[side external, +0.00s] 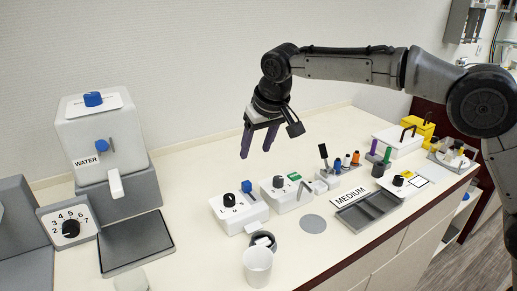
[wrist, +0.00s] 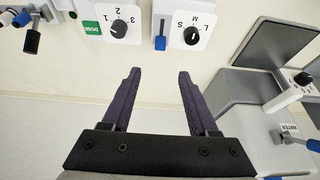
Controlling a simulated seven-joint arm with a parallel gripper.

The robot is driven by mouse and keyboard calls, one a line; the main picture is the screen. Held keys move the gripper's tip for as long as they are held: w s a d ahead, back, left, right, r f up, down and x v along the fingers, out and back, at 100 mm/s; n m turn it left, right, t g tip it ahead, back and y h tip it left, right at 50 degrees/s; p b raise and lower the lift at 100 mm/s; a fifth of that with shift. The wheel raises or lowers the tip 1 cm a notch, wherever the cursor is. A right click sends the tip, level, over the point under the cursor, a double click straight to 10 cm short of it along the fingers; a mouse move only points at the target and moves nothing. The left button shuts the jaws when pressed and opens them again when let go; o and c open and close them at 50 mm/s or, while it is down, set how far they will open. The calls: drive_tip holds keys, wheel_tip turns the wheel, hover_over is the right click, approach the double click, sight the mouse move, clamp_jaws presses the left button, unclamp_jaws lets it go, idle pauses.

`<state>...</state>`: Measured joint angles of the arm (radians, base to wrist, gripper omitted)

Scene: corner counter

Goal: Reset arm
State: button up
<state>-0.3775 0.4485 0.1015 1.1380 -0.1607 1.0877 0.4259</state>
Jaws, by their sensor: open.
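My gripper (side external: 258,139) hangs in the air above the back part of the counter, behind the two white dial boxes. Its two purple fingers are apart with nothing between them. In the wrist view the open fingers (wrist: 156,75) point toward the white box with the S, M, L dial (wrist: 190,35). That dial box (side external: 240,211) also shows in the side view, below the gripper and apart from it. The second dial box (side external: 287,193), with a green DOSE label (wrist: 92,28), stands to its right in the side view.
A white water dispenser (side external: 98,135) and a numbered dial (side external: 70,226) stand at the left. A white cup (side external: 257,266) sits near the front. A dark grey divided tray (side external: 368,210) lies by the MEDIUM sign (side external: 350,197). Small tools stand behind it. The space around the gripper is free.

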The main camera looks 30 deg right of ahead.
drive_tip(key=s+d+r+m+t, duration=0.1)
drive_tip(key=s+d+r, duration=0.2)
drive_tip(key=d+r, duration=0.15)
drive_tip(key=s+d+r+t, duration=0.1)
drive_tip(key=s+d+r, duration=0.1)
drive_tip(key=d+r, duration=0.3)
drive_tip(key=s+d+r+m, duration=0.1)
drive_tip(key=s+d+r, duration=0.1)
drive_tip(key=s, duration=0.3)
drive_tip(key=s+d+r, duration=0.1)
drive_tip(key=s+d, duration=0.2)
drive_tip(key=s, duration=0.2)
drive_tip(key=s+d+f, duration=0.2)
drive_tip(key=s, duration=0.6)
drive_tip(key=s+d+f, duration=0.2)
drive_tip(key=s+f, duration=0.1)
drive_tip(key=s, duration=0.4)
drive_tip(key=s+f+n+g, duration=0.1)
drive_tip(key=s+f+n, duration=0.1)
drive_tip(key=s+f, duration=0.6)
wheel_tip(320, 180, down, 2)
drive_tip(key=shift+a+f, duration=0.15)
drive_tip(key=shift+f, duration=0.05)
